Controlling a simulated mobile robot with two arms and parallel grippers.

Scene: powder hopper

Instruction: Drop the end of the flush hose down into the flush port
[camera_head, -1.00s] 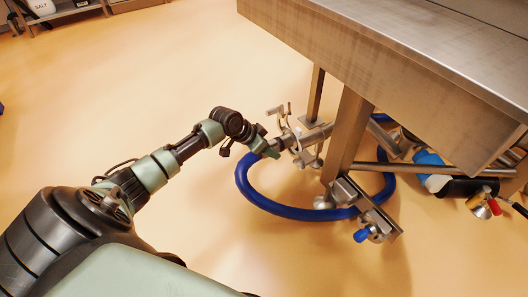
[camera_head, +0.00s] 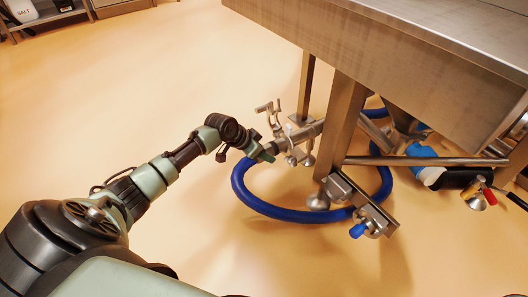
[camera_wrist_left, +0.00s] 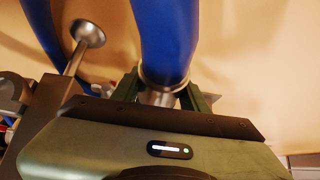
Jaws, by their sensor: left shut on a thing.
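The blue flush hose (camera_head: 268,207) loops on the floor around the foot of a steel table leg. My left gripper (camera_head: 266,151) is shut on the hose's end, beside steel pipe fittings (camera_head: 298,133) under the table edge. In the left wrist view the gripper's green fingers (camera_wrist_left: 160,92) close on the hose's metal end, and the blue hose (camera_wrist_left: 166,40) rises away from them. I cannot tell for sure which fitting is the flush port, or whether the hose end touches one. My right gripper is not in view.
The steel table (camera_head: 400,70) overhangs the fittings, with a leg (camera_head: 338,125) just right of them. A low bracket with a blue-tipped fitting (camera_head: 357,230) stands at the front. The floor at left is clear.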

